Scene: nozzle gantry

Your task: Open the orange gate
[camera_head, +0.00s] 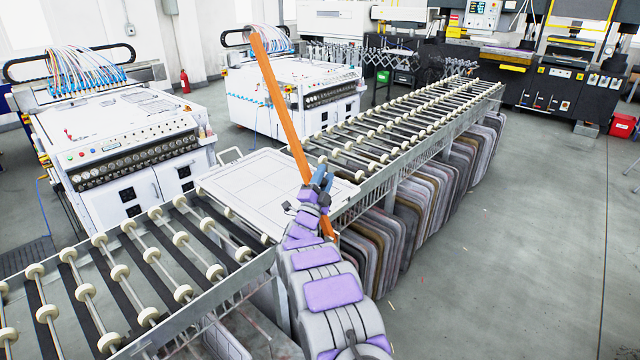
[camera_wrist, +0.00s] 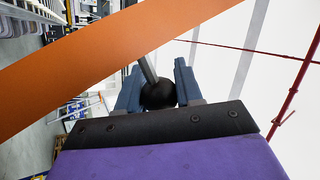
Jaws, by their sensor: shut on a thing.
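The orange gate (camera_head: 282,100) is a long flat bar. In the head view it slants from beside my gripper at the conveyor's near edge to the upper left, passing in front of a white machine. In the wrist view the orange bar (camera_wrist: 75,75) crosses from lower left to the top. My gripper (camera_head: 324,178) is at the bar's lower part. In the wrist view its blue fingers (camera_wrist: 158,90) stand on both sides of a round black knob (camera_wrist: 158,94) on a grey stem, and are shut on it. The stem runs up toward the bar; where they join is unclear.
A roller conveyor (camera_head: 160,262) runs from lower left to upper right, with a white panel (camera_head: 250,184) set in it. Several rounded boards (camera_head: 410,222) hang below. White machines (camera_head: 118,135) stand behind. The grey floor (camera_head: 520,240) at right is clear.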

